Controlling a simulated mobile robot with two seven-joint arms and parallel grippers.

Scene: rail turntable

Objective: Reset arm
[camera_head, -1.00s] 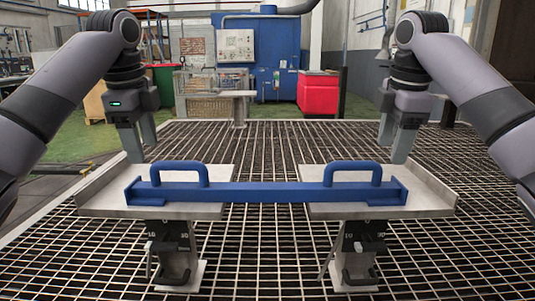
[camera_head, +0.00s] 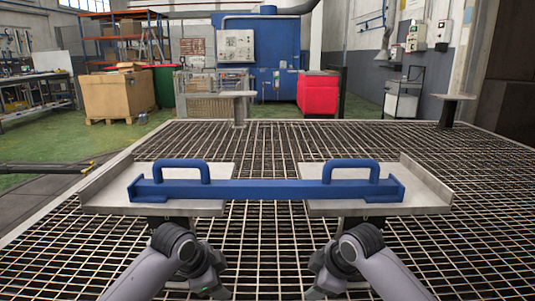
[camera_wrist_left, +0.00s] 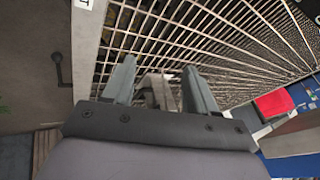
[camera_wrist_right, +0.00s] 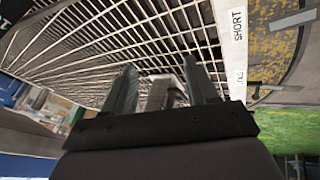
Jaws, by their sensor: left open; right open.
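A blue bar with two raised handles (camera_head: 265,190) lies level across two grey metal plates. It spans the gap between the left plate (camera_head: 100,200) and the right plate (camera_head: 430,198). My left gripper shows open and empty in the left wrist view (camera_wrist_left: 158,66). My right gripper shows open and empty in the right wrist view (camera_wrist_right: 158,64). In the head view both my arms are low at the bottom, on the near side of the plates and apart from the bar. Their fingertips are not clear there.
A slatted metal grid floor (camera_head: 270,265) surrounds the plates. Behind it stand a red container (camera_head: 318,92), a blue machine (camera_head: 272,60) and a large brown box (camera_head: 118,95). The space above the bar is clear.

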